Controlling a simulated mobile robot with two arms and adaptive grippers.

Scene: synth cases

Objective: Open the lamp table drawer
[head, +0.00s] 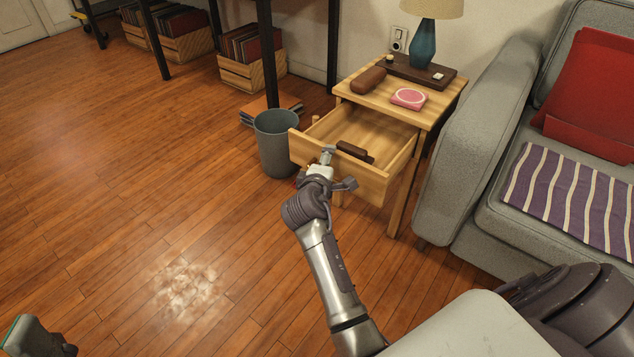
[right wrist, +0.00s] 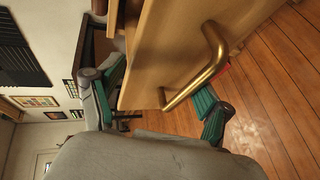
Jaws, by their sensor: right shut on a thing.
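The lamp table (head: 437,106) stands against the wall beside the sofa. Its light wooden drawer (head: 340,171) is pulled well out, and a dark brown object (head: 355,151) lies inside. My right gripper (head: 322,172) is at the drawer front. In the right wrist view, its teal-padded fingers (right wrist: 160,108) are at the brass handle (right wrist: 214,55), shut on it. The handle is hidden behind the gripper in the head view. Part of my left gripper (head: 36,338) shows at the bottom left corner; its fingers are not clear.
A grey bin (head: 274,150) stands close to the drawer's left side. The grey sofa (head: 455,155) is close on the right. A lamp (head: 422,43), a brown case (head: 368,80) and a pink item (head: 409,97) are on the tabletop. The wooden floor (head: 130,200) at left is clear.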

